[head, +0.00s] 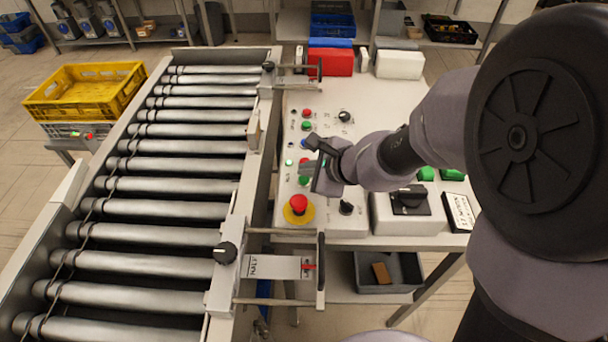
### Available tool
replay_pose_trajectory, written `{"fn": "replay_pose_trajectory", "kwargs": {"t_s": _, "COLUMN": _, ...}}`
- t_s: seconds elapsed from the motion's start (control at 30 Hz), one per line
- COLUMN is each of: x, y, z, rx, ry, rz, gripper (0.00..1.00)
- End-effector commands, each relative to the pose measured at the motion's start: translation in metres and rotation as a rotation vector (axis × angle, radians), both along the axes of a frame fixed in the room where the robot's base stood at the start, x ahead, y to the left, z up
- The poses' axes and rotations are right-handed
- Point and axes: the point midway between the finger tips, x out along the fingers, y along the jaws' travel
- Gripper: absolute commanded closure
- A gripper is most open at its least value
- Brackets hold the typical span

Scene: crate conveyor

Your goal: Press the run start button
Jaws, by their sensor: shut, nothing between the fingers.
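The control panel (285,222) is a pale box top with a column of small buttons beside the conveyor. A red button (306,113) and a green button (306,126) are at its far end. Another green button (304,181) is nearer, close to my gripper. The labels are too small to read, so I cannot tell which green button is the run start. My gripper (316,166) is shut and empty over the middle of the column. It partly hides the buttons there, and I cannot tell whether it touches any.
A red mushroom button (299,203) on a yellow base lies close in front of my gripper. The roller conveyor (165,164) runs along the left, with a yellow crate (84,112) beyond.

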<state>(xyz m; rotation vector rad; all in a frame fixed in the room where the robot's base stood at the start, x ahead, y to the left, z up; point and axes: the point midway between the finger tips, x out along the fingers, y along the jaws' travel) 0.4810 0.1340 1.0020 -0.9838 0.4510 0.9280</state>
Motion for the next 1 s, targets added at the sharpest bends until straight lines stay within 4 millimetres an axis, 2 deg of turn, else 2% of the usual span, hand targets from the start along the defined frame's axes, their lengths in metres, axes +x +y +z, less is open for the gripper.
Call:
{"fn": "replay_pose_trajectory", "kwargs": {"t_s": 0.37, "x": 0.0, "y": 0.0, "z": 0.005, "rx": 0.0, "ry": -0.001, "rz": -0.001, "gripper": 1.0}}
{"fn": "replay_pose_trajectory", "kwargs": {"t_s": 0.83, "x": 0.0, "y": 0.0, "z": 0.05, "rx": 0.0, "ry": -0.002, "rz": -0.001, "gripper": 1.0}}
{"fn": "replay_pose_trajectory", "kwargs": {"t_s": 1.0, "x": 0.0, "y": 0.0, "z": 0.054, "rx": 0.0, "ry": -0.001, "rz": 0.0, "gripper": 1.0}}
